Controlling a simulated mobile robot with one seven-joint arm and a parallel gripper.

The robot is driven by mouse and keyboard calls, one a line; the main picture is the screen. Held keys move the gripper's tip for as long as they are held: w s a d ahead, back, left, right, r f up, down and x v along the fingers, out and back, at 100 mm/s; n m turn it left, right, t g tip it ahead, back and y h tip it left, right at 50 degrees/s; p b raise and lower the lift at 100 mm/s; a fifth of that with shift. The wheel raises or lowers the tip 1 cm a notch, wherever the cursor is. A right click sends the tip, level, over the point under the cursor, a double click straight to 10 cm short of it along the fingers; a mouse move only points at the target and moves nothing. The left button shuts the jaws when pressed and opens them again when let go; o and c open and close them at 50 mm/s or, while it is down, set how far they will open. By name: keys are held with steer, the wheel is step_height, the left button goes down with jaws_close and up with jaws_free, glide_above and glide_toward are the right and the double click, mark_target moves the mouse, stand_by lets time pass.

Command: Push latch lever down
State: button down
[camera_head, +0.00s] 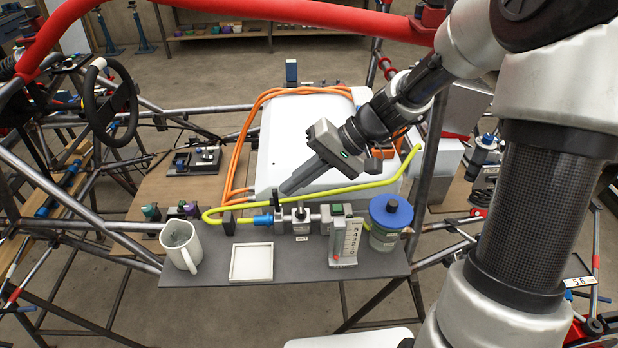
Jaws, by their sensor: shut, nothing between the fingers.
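My gripper (286,189) comes down from the upper right, and its closed fingers point down and left. The fingertips end close to a small upright dark lever-like piece (276,197) beside the blue fitting on the pipe assembly. This may be the latch lever, but it is too small to be sure. I cannot tell whether the fingertips touch it. The fingers hold nothing. The white battery-like case (281,135) lies behind and below the fingers, partly hidden by my arm.
A grey shelf (205,272) carries a white mug (181,246), a white square tray (251,262), a numbered gauge (345,241) and a blue-lidded jar (389,222). A yellow hose (330,192) and orange cables (246,135) run close to the gripper. Chassis tubes surround the area.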

steer(key=shift+a+r, duration=0.1)
steer(key=shift+a, duration=0.05)
stand_by(0.3)
steer(key=shift+a+r+h+p, duration=0.45)
steer(key=shift+a+h+p, duration=0.4)
steer(key=shift+p, duration=0.35)
steer(key=a+h+p, duration=0.1)
steer(key=h+p, duration=0.1)
steer(key=a+h+p, duration=0.1)
steer(key=a+h, duration=0.1)
steer(key=shift+a+f+h+p, duration=0.15)
steer(key=shift+a+h+p, duration=0.1)
steer(key=shift+p, duration=0.1)
steer(key=a+f+h+p, duration=0.1)
steer(key=a+f+h, duration=0.2)
steer(key=a+h, duration=0.2)
steer(key=shift+w+a+f+h, duration=0.2)
steer(key=shift+a+f+h, duration=0.1)
steer(key=shift+h, duration=0.1)
